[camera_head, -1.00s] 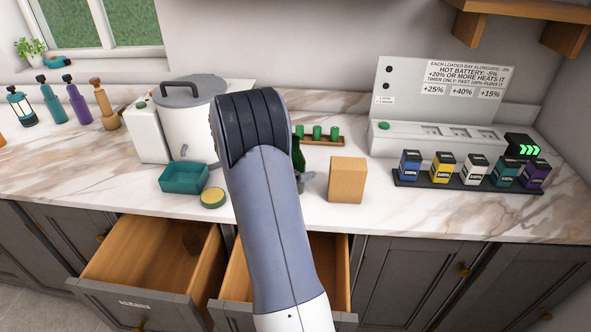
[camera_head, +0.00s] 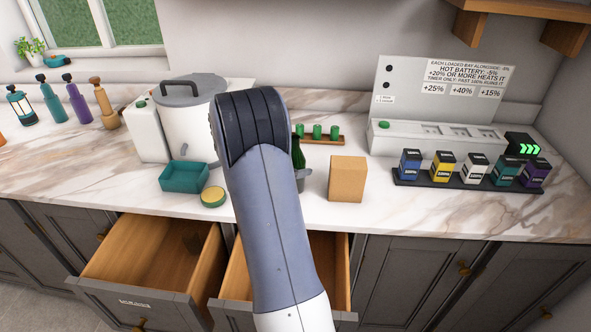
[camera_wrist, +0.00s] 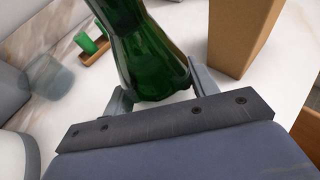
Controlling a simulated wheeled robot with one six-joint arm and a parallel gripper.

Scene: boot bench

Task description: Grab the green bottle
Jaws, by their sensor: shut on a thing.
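The green bottle (camera_head: 298,153) is dark green glass and mostly hidden behind my arm in the head view. In the wrist view the bottle (camera_wrist: 145,45) fills the upper middle, leaning in the picture, with its top cut off by the frame. My gripper (camera_wrist: 160,90) is shut on the bottle, with one grey finger on each side of its lower body. In the head view only one finger shows, just right of my arm. I cannot tell whether the bottle is lifted off the counter.
A cardboard box (camera_head: 348,179) stands close on the right. A rack of green cylinders (camera_head: 318,136) is behind. A white pot (camera_head: 190,112), a teal tray (camera_head: 184,177) and a yellow-topped round tin (camera_head: 213,197) are on the left. Two drawers (camera_head: 150,262) hang open in front.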

